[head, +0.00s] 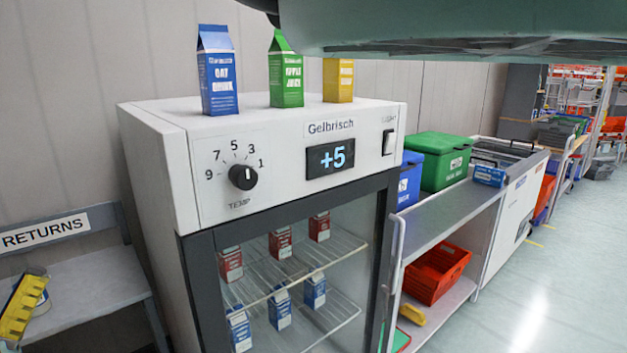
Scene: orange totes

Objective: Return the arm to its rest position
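A large, smooth grey-green part of my own body (450,25) fills the top right of the head view, close to the camera. It hides what lies behind it there. My gripper is not in view, so I cannot see whether it is open or shut or holds anything.
A white fridge (160,150) with a glass door stands in front. Blue (218,80), green (286,78) and yellow (338,80) cartons stand on it. A returns shelf (80,285) is at left. A metal cart (450,212) with bins is right. Floor (560,290) at far right is clear.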

